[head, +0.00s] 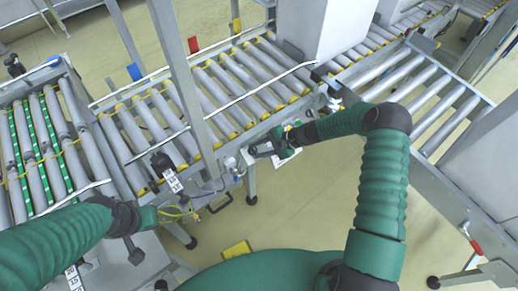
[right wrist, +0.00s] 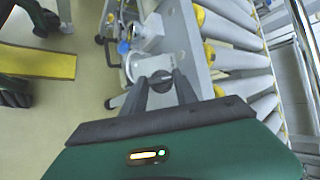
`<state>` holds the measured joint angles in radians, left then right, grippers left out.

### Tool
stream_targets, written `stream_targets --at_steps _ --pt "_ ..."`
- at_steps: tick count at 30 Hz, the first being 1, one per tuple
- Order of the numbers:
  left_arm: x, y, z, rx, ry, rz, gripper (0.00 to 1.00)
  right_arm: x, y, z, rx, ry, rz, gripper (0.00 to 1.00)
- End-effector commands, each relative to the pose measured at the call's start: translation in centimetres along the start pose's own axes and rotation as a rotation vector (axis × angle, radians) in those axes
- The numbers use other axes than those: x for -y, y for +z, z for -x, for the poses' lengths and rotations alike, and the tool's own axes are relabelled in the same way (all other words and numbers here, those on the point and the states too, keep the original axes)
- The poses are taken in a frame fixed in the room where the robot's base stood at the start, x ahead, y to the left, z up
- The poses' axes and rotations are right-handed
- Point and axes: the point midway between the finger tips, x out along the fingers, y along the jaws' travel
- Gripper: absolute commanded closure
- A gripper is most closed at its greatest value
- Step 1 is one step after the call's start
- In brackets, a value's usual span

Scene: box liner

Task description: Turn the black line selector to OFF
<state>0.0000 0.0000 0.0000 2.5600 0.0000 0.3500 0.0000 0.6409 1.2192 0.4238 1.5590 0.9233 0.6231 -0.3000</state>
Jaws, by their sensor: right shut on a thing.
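My right gripper (head: 252,151) is at the side rail of the roller conveyor, among small controls. In the right wrist view its two dark fingers (right wrist: 161,84) come together over a pale round plate (right wrist: 142,66). They are shut on the small black selector (right wrist: 161,74), which is mostly hidden between the fingertips; its setting and any lettering cannot be read. My left gripper (head: 140,236) is at the lower left, away from the selector; its fingers are too unclear to tell open from shut.
A blue control (right wrist: 123,47) and a silver round fitting (right wrist: 150,28) sit beside the plate. Conveyor rollers (head: 235,82) run behind the rail. A grey post (head: 183,75) stands left of the right gripper. A yellow block (head: 237,249) lies on the open floor below.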

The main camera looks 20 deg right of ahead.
Motion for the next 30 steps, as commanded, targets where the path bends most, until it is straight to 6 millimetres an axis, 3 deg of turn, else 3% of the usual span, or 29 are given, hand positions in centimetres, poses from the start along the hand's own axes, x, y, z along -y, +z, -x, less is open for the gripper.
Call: stream_targets --at_steps 3,4,9,30 --pt "0.00 0.00 -0.03 0.000 0.000 0.000 1.00 -0.33 0.02 -0.09 0.000 0.006 -0.001 1.00" --pt "0.00 0.00 -0.03 0.000 0.000 0.000 1.00 -0.33 0.01 -0.09 0.000 0.006 -0.001 0.64" --pt "0.00 0.00 -0.03 0.000 0.000 0.000 1.00 -0.23 0.01 -0.06 0.000 0.004 0.000 0.44" --pt "0.00 -0.01 0.02 0.000 0.000 0.000 1.00 0.28 -0.02 0.08 -0.002 -0.003 0.004 0.44"
